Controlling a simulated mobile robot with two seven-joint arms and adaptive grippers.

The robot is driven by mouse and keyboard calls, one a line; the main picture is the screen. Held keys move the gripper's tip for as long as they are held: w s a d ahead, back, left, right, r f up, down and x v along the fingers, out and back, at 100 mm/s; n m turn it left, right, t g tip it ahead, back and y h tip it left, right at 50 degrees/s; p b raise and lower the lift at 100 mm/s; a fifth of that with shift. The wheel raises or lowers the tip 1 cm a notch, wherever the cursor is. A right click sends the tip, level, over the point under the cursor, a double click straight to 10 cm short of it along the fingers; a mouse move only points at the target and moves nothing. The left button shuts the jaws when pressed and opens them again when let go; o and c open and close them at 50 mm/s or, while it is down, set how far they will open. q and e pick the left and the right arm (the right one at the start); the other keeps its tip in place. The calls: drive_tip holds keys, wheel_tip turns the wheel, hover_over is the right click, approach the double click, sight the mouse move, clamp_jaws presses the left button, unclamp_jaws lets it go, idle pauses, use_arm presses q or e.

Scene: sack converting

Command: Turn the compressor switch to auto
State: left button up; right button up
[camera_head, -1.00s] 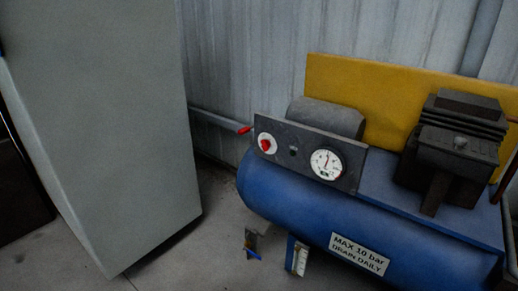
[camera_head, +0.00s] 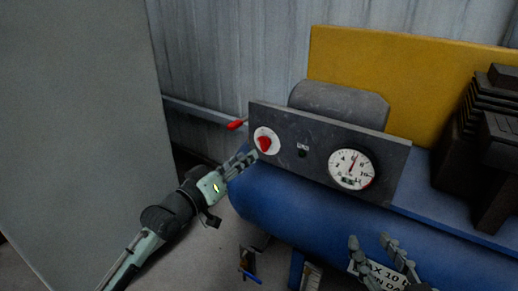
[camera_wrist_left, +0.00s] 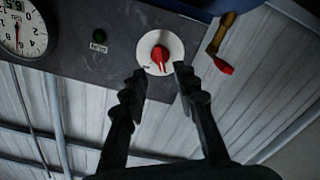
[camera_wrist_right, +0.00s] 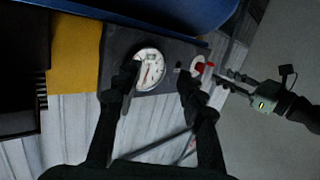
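The compressor switch is a red knob on a white round plate (camera_head: 265,142), at the left end of a dark grey panel (camera_head: 312,152). The knob also shows in the left wrist view (camera_wrist_left: 159,55) and, small, in the right wrist view (camera_wrist_right: 199,68). My left gripper (camera_head: 248,160) is open and empty, its fingertips just short of the knob; in the left wrist view its two fingers (camera_wrist_left: 157,75) stand apart below the plate. My right gripper (camera_head: 374,243) is open and empty in front of the blue tank (camera_head: 300,207), below the gauge. The lettering around the switch is unreadable.
A round gauge (camera_head: 351,169) sits on the panel's right part, with a small dark button (camera_head: 302,152) between it and the switch. A red-handled lever (camera_head: 236,125) sticks out left of the panel. A tall grey cabinet (camera_head: 80,110) stands at the left.

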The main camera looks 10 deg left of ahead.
sight(261, 147)
use_arm(q)
drive_tip(key=x, duration=0.6)
drive_tip(key=shift+w, duration=0.1)
use_arm(e)
drive_tip(key=shift+a+r+t+y, duration=0.25)
drive_tip(key=shift+a+r+t, duration=0.1)
drive_tip(key=shift+r, duration=0.3)
drive_tip(key=shift+a+r+t+y, duration=0.25)
drive_tip(key=shift+a+r, duration=0.05)
drive_tip(key=shift+r, duration=0.3)
use_arm(q)
drive_tip(key=shift+c, duration=0.2)
clamp_jaws()
